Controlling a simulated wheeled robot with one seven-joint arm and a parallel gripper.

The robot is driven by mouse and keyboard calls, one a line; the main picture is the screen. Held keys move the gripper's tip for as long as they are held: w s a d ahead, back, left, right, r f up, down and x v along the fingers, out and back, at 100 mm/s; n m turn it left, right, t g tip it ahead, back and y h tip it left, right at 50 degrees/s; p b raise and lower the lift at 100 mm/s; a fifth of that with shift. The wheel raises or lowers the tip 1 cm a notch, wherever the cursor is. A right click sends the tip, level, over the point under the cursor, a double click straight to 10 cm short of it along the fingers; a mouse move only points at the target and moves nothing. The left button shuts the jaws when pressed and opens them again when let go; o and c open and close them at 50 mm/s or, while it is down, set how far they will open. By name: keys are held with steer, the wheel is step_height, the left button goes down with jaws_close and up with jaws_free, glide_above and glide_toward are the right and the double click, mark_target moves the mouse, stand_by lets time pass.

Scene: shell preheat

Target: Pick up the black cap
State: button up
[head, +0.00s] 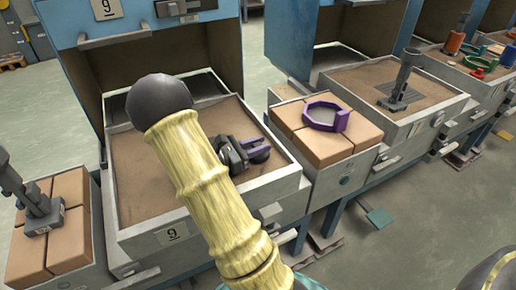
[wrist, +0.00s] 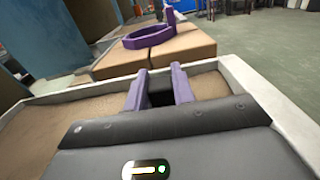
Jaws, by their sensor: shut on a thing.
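The black cap (wrist: 159,90) shows in the wrist view as a small dark shape between the two purple fingers of my gripper (wrist: 159,85). The fingers are shut on it. In the head view my gripper (head: 258,148) is low over the sand at the right side of the number 9 tray, with the dark cap (head: 261,156) at its fingers. My own arm covers part of the tray there. Whether the cap still touches the sand I cannot tell.
The sand tray (head: 285,172) has pale raised walls close around my gripper. To its right, a purple ring clamp (head: 322,114) lies on tan blocks (head: 318,146). A grey upright tool (head: 403,80) stands in the tray beyond. Another grey tool (head: 38,203) stands at far left.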

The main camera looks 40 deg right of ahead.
mark_target(259, 145)
step_height(259, 145, up, 10)
steer(key=p, duration=0.3)
steer(key=shift+f, duration=0.1)
steer(key=shift+s, duration=0.1)
stand_by(0.5)
